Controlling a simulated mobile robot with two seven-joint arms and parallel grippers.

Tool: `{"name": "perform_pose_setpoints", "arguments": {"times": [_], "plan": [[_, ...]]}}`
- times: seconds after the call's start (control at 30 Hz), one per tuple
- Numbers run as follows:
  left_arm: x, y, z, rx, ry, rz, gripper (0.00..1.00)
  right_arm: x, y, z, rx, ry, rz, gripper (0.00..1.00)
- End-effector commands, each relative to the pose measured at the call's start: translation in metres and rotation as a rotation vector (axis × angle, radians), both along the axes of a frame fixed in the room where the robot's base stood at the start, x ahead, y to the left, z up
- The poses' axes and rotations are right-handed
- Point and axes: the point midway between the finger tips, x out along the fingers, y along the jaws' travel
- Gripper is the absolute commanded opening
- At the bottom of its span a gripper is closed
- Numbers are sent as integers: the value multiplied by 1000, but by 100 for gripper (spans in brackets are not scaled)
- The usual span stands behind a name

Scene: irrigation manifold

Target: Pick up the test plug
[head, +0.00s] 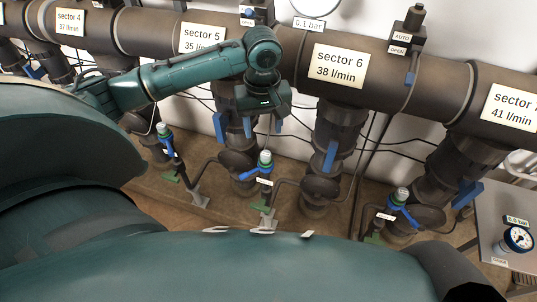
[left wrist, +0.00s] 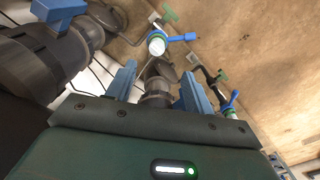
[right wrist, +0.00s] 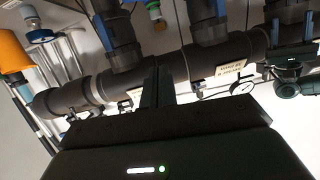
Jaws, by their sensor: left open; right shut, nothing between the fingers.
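I cannot single out one thing as the test plug.
A thick dark manifold pipe (head: 445,85) runs across the back with sector labels, and downpipes with blue handles hang below it. A grey table (head: 488,215) at the right holds a pressure gauge (head: 517,239). Thin cables cross between the pipes. An orange object (right wrist: 12,52) shows in the right wrist view.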

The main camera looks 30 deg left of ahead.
Motion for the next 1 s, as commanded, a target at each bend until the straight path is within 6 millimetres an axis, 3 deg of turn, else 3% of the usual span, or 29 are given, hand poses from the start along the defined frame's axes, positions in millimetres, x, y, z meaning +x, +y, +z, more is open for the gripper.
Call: {"name": "perform_pose_setpoints", "arguments": {"times": [0.03, 0.13, 0.47, 0.73, 1.0], "plan": [[0, 0, -14, 0, 3, 0, 52, 1, 1, -7, -8, 0, 7, 0], [0, 0, -31, 0, 1, -1, 52, 2, 3, -13, -21, 3, 16, 0], [2, -1, -54, -2, -2, -3, 52, 4, 7, -21, -40, 7, 31, 0], [4, -2, -93, -1, -2, -3, 52, 5, 14, -43, -76, 20, 60, 0], [4, -3, -97, -1, -4, -4, 52, 9, 15, -41, -88, 11, 68, 0]]}}
